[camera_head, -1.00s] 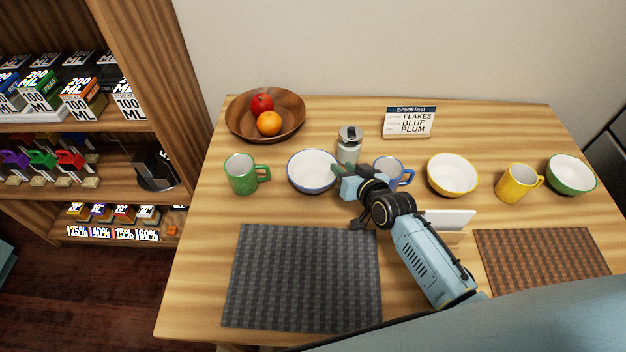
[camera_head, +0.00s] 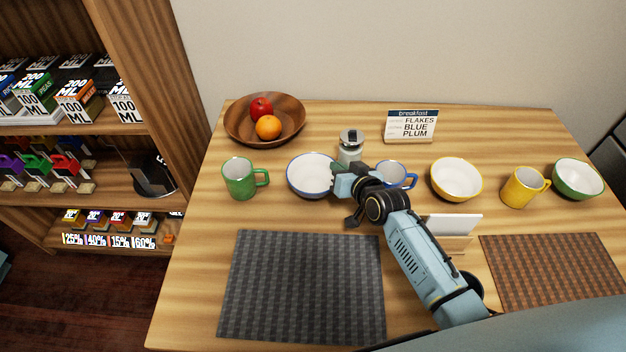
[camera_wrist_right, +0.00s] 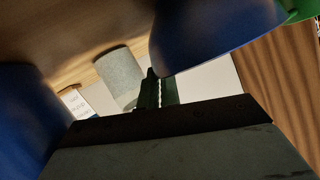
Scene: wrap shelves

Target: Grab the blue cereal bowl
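The blue cereal bowl (camera_head: 311,174), white inside with a blue rim, stands upright on the table. My right gripper (camera_head: 338,181) is at its right rim. In the right wrist view the bowl's blue outside (camera_wrist_right: 212,30) fills the top, and my right gripper's fingers (camera_wrist_right: 159,92) are close together with a thin gap. The bowl's rim edge meets the fingertips and appears to be between them; the contact itself is partly hidden. My left gripper is not in view.
A blue mug (camera_head: 397,174) stands close on the right of the gripper, and a shaker (camera_head: 350,147) behind it. A green mug (camera_head: 239,180) is left of the bowl. A yellow bowl (camera_head: 456,178) is farther right. The grey placemat (camera_head: 303,286) is clear.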

